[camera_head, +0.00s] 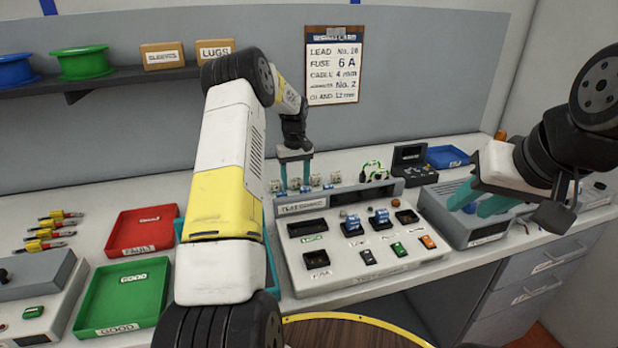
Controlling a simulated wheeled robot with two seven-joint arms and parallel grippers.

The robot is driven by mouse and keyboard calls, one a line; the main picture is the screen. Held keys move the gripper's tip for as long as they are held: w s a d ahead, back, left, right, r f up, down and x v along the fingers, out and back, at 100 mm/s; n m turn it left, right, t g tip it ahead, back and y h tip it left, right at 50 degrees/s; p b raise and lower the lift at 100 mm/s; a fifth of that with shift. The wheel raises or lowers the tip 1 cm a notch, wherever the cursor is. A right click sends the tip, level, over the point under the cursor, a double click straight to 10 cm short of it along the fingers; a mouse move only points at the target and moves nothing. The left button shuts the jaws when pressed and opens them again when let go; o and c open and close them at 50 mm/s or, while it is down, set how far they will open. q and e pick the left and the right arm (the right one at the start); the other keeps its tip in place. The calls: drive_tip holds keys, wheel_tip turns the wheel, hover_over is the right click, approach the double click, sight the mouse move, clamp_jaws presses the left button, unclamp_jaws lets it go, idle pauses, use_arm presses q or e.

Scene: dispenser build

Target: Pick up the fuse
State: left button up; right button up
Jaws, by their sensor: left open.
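Several small clear pieces that look like fuses (315,180) stand in a row along the back top of the test console. Their ratings are too small to read. My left gripper (295,176) is over the left part of this row, its teal fingers apart and pointing down, on either side of one piece. I cannot tell whether they touch it. My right gripper (480,202) is at the right, above a grey box, with its teal fingers apart and nothing visible between them. A clipboard (333,66) on the wall reads "FUSE 6 A".
The test console (370,268) has sockets and coloured switches. The grey box (445,217) stands to its right. A red tray (141,230) and a green "GOOD" tray (122,295) lie left. My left arm hides part of the bench. A shelf (120,78) holds spools and boxes.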

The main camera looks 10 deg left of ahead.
use_arm(q)
drive_tip(key=c, duration=1.2)
clamp_jaws()
